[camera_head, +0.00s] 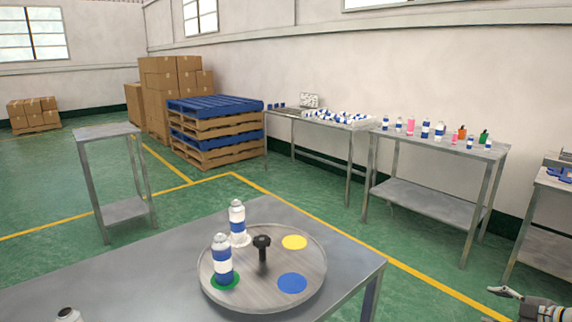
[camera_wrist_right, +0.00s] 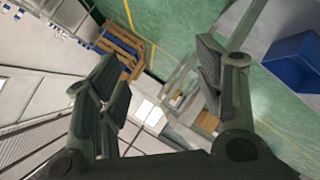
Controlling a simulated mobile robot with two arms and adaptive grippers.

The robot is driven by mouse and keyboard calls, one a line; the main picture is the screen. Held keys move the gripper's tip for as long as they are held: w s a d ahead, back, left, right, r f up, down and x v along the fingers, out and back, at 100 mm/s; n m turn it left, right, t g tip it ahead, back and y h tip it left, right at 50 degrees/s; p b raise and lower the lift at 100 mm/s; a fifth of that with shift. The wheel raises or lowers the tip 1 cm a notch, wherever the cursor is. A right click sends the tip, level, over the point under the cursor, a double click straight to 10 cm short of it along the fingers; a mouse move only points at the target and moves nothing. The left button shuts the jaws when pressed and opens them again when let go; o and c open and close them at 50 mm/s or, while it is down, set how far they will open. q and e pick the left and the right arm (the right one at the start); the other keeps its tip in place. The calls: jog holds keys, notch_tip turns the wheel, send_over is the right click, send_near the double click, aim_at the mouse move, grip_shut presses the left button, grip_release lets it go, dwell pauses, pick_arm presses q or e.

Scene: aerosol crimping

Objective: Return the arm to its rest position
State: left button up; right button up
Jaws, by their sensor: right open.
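My right gripper (camera_head: 508,294) shows at the lower right edge of the head view, past the right end of the near table and over the green floor. In the right wrist view its fingers (camera_wrist_right: 158,68) are spread apart with nothing between them. My left gripper is in neither view. On the near table (camera_head: 130,270) stands a round turntable (camera_head: 262,290) with a black knob (camera_head: 262,243). One blue-and-white can (camera_head: 222,262) stands upright on its green spot. Another can (camera_head: 237,222) stands upright at the back. The yellow spot (camera_head: 294,242) and blue spot (camera_head: 292,283) are bare.
A can top (camera_head: 69,315) shows at the bottom left edge. A side table (camera_head: 440,140) holds several bottles; another table (camera_head: 325,117) holds many small items. A machine table (camera_head: 545,240) stands at the right edge. Blue pallets (camera_head: 215,105) and boxes stand behind. A blue bin (camera_wrist_right: 300,62) shows in the wrist view.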

jog(key=s+d+f+m+g+h, duration=0.1)
jog(key=s+d+f+m+h, duration=0.65)
jog(key=s+d+f, duration=1.1)
jog(key=s+d+f+m+g+h, duration=0.1)
jog(key=s+d+f+g+h, duration=0.15)
jog(key=s, duration=0.75)
jog(key=s+d+f+g+h, duration=0.1)
jog(key=s+d+g, duration=0.2)
jog(key=s, duration=0.7)
jog(key=s+d+f+m+g+h, duration=0.1)
jog(key=s+d+g+h, duration=0.1)
jog(key=s, duration=0.8)
jog(key=s+a+f+m+y, duration=0.1)
jog(key=s+a+f+y, duration=0.15)
jog(key=a+f, duration=0.95)
jog(key=s+a+f+m+y, duration=0.1)
jog(key=s+a+f+y, duration=0.15)
jog(key=a+f, duration=0.95)
jog(key=s+a+m+g+y+p, duration=0.1)
jog(key=s+a+y+p, duration=0.1)
jog(key=a, duration=3.3)
jog(key=shift+s+y, duration=0.35)
jog(key=shift+y, duration=0.35)
